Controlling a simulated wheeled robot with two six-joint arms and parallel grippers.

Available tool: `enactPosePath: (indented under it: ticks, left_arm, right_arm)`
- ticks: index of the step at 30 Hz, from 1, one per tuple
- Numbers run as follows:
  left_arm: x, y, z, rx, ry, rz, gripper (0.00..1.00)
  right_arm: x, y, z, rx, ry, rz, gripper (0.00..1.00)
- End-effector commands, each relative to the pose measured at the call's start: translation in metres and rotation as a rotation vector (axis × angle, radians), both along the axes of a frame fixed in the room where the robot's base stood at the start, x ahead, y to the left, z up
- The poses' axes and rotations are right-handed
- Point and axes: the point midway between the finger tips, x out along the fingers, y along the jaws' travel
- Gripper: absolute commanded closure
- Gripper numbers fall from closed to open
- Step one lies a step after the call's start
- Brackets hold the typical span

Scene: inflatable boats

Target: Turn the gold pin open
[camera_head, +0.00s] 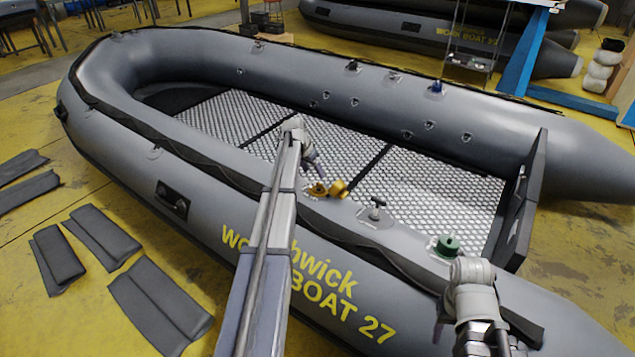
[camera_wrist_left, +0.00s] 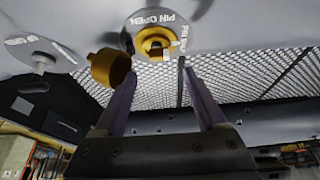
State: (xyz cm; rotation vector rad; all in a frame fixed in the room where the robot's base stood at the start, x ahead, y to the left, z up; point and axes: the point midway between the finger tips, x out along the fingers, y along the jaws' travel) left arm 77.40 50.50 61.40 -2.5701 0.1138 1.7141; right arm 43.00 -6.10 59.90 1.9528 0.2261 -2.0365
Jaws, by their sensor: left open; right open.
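The gold pin (camera_head: 317,189) stands in a valve on the near tube of the grey boat. It also shows in the left wrist view (camera_wrist_left: 154,42), at the centre of a round plate lettered "PIN OPEN". A gold cap (camera_head: 338,188) hangs beside it and also shows in the left wrist view (camera_wrist_left: 110,68). My left gripper (camera_head: 313,168) is above the valve. In its wrist view its two fingers (camera_wrist_left: 163,88) are apart, with nothing between them, and point toward the pin. My right arm shows at the lower right of the head view, but its fingers do not show.
A valve with a grey pin (camera_head: 375,211) and a green-capped valve (camera_head: 447,245) sit further right on the same tube. The far tube carries blue-capped valves (camera_head: 436,88). Dark flat pads (camera_head: 158,308) lie on the yellow floor at left. A blue stand (camera_head: 522,55) is behind.

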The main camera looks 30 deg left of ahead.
Motion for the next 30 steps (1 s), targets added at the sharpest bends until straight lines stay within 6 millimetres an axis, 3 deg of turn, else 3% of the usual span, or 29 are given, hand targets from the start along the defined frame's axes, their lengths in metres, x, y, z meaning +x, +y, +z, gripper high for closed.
enactPosePath:
  ticks: [8,21,30]
  left_arm:
    - [0.005,-0.001,-0.015,-0.001,0.001,0.0,0.26]
    - [0.026,-0.004,-0.066,-0.001,0.002,0.0,0.26]
    - [0.029,-0.004,-0.072,-0.001,0.002,0.001,0.26]
  right_arm:
    - [0.0,0.0,-0.015,-0.002,-0.001,0.001,0.5]
    - [0.001,-0.001,-0.066,-0.006,-0.003,0.005,0.5]
    - [0.001,-0.001,-0.072,-0.005,-0.003,0.008,0.5]
